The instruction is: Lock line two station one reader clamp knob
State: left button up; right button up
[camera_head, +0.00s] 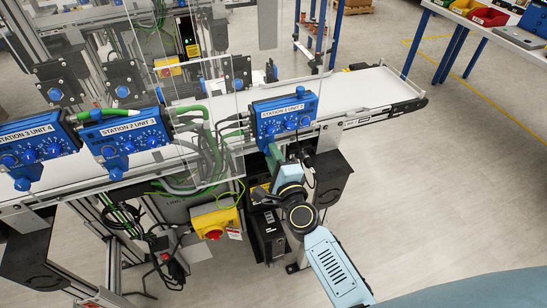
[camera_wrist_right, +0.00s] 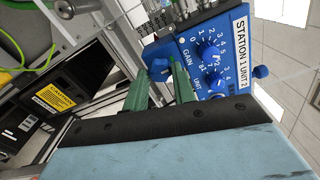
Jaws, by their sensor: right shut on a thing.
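The blue reader box labelled "STATION 1 UNIT 2" (camera_head: 285,114) is mounted on the near side of the white conveyor; it also shows in the right wrist view (camera_wrist_right: 212,58), with its GAIN dial (camera_wrist_right: 207,48) and a second dial below. A blue clamp knob (camera_wrist_right: 158,68) sits at the box's lower edge. My right gripper (camera_head: 274,156) reaches up to that edge from below. In the right wrist view its green fingers (camera_wrist_right: 159,78) are closed on the knob, one on each side. In the head view the knob is mostly hidden by the gripper. My left gripper is not in view.
Blue boxes "STATION 2 UNIT 3" (camera_head: 127,138) and "STATION 3 UNIT 4" (camera_head: 36,143) stand to the left. A clear panel (camera_head: 205,120) and green hoses are close left of the box. A yellow switch box with a red knob (camera_head: 215,221) sits below. Floor at right is free.

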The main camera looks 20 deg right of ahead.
jog(key=shift+m, duration=0.3)
jog(key=o, duration=1)
jog(key=shift+s+d+b, duration=0.15)
jog(key=shift+s+b, duration=0.25)
jog(key=shift+s, duration=2.95)
jog(key=shift+s+d+b, duration=0.1)
jog(key=shift+s+b, duration=0.3)
jog(key=shift+s, duration=2.95)
